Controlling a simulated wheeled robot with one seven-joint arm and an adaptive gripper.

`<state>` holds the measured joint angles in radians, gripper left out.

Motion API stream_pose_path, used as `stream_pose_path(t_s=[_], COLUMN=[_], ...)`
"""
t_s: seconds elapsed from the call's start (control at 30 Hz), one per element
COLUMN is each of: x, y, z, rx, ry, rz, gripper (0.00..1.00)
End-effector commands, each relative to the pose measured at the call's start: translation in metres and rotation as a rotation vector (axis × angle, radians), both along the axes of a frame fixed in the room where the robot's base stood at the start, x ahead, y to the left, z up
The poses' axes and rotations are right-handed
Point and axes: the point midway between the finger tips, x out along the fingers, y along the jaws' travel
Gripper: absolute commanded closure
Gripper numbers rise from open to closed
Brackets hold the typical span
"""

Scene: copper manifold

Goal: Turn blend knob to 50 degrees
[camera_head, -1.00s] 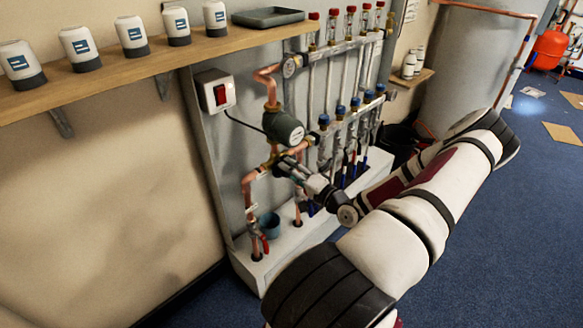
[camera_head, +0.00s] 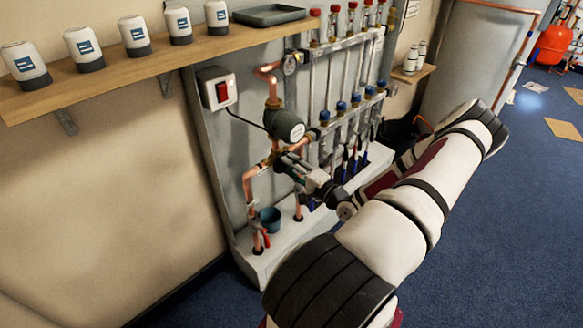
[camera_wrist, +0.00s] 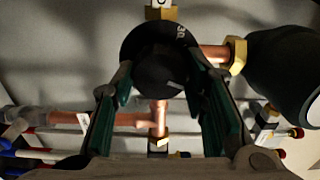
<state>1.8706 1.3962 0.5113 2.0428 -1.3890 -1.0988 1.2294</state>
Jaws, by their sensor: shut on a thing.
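The blend knob (camera_wrist: 160,68) is a round black knob with white markings. In the wrist view it sits between the two green-padded fingers of my gripper (camera_wrist: 163,92). In the head view my gripper (camera_head: 288,163) is at the copper pipe junction below the grey-green pump (camera_head: 284,125). The knob is mostly hidden there.
A red switch box (camera_head: 217,89) is on the panel at upper left. Blue-capped and red-capped manifold valves stand close to the right of my gripper. A wooden shelf (camera_head: 110,68) holds several white canisters.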

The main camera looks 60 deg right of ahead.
Motion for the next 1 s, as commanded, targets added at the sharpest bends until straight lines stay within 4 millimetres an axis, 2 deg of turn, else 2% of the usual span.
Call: stream_pose_path(t_s=[0.03, 0.07, 0.1, 0.13, 0.43, 0.57, 0.67, 1.0], x=[-0.001, -0.001, -0.001, -0.001, -0.001, -0.008, -0.022, -0.088], y=[-0.001, -0.001, -0.001, -0.001, 0.0, 0.001, 0.005, 0.02], z=[-0.001, -0.001, -0.001, -0.001, 0.0, 0.0, -0.001, -0.001], rx=[0.0, 0.0, 0.0, 0.0, -0.001, -0.001, 0.001, 0.0], ry=[0.002, 0.002, 0.002, 0.002, 0.001, 0.001, 0.003, 0.003], rz=[-0.003, -0.002, -0.002, -0.002, -0.001, -0.002, -0.003, -0.003], gripper=[0.88, 0.53, 0.44, 0.4, 0.4, 0.4, 0.4, 0.4])
